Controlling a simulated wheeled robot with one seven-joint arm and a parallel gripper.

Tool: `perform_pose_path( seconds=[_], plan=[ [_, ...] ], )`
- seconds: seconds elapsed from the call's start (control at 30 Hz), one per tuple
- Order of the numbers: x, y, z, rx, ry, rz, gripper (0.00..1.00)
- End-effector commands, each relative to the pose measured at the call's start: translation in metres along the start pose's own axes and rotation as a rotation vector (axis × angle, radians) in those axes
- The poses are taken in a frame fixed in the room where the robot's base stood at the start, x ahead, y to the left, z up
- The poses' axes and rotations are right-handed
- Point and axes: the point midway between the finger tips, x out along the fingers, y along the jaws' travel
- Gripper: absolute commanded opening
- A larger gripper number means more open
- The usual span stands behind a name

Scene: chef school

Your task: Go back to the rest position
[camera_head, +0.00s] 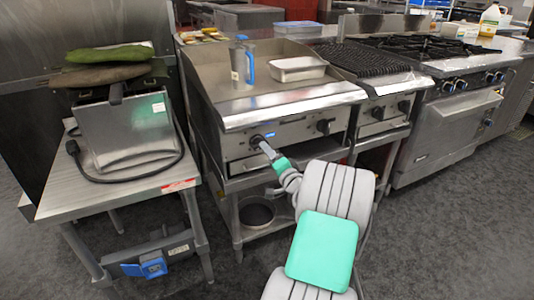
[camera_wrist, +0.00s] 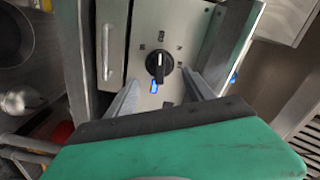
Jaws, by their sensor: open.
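My gripper (camera_head: 267,148) is at the front panel of the steel griddle (camera_head: 222,82), by its left knob (camera_head: 257,141). In the wrist view, my gripper (camera_wrist: 163,88) is open, with one finger on each side below the black knob (camera_wrist: 159,63). The knob sits between and beyond the fingertips, and I cannot tell if they touch it. A small blue mark lies just below the knob. My arm reaches in from the lower right of the head view.
A steel table (camera_head: 108,190) with a toaster-like appliance (camera_head: 128,132) and cord stands left. A jug (camera_head: 242,62) and a metal pan (camera_head: 297,69) rest on the griddle. A grill (camera_head: 362,60) and stove (camera_head: 440,120) stand right. Open floor (camera_head: 440,230) lies in front.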

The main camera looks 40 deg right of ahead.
Motion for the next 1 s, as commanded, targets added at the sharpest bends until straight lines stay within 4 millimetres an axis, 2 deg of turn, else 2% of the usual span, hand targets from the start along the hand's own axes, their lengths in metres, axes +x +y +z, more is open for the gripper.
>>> perform_pose_path(
  seconds=[0.13,0.23,0.27,0.37,0.4,0.47,0.5,0.57,0.6,0.67,0.7,0.8,0.9,1.0],
  plan=[
    [0.001,-0.002,0.001,-0.003,-0.004,0.0,0.61],
    [0.007,-0.026,0.015,-0.043,-0.059,0.011,0.61],
    [0.01,-0.039,0.025,-0.068,-0.095,0.019,0.61],
    [0.015,-0.098,0.075,-0.201,-0.268,0.063,0.61],
    [0.012,-0.126,0.1,-0.273,-0.354,0.087,0.61],
    [-0.001,-0.165,0.137,-0.39,-0.49,0.128,0.61],
    [-0.015,-0.191,0.16,-0.471,-0.578,0.157,0.61],
    [-0.044,-0.227,0.188,-0.596,-0.708,0.203,0.61],
    [-0.068,-0.25,0.203,-0.679,-0.79,0.235,0.61],
    [-0.109,-0.281,0.218,-0.799,-0.908,0.283,0.61],
    [-0.138,-0.3,0.222,-0.872,-0.979,0.316,0.61],
    [-0.21,-0.333,0.221,-1.021,-1.13,0.396,0.61],
    [-0.264,-0.348,0.212,-1.109,-1.232,0.456,0.61],
    [-0.292,-0.35,0.206,-1.146,-1.285,0.493,0.61]
  ],
)
